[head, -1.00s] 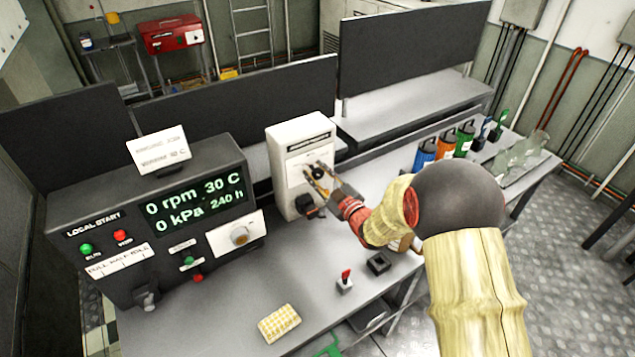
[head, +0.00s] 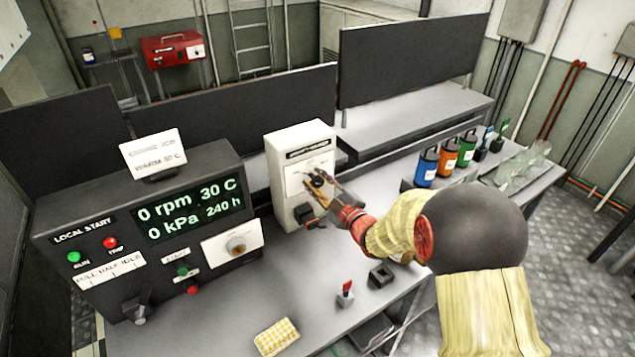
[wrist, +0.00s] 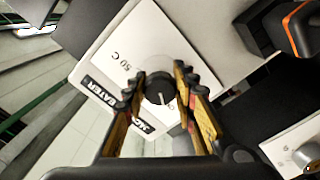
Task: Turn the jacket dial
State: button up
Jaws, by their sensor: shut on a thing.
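In the head view my gripper (head: 322,188) reaches the box from the right and covers part of the knob.
A dark console (head: 100,215) with a green display stands left of the box. On the bench (head: 225,310) are a yellow checked cloth (head: 276,337), a red-handled switch (head: 345,294) and a black block (head: 381,275). Several coloured canisters (head: 426,166) stand to the right.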

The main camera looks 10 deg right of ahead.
jog(key=o, duration=1.2)
jog(key=shift+c, duration=0.2)
jog(key=v, duration=1.2)
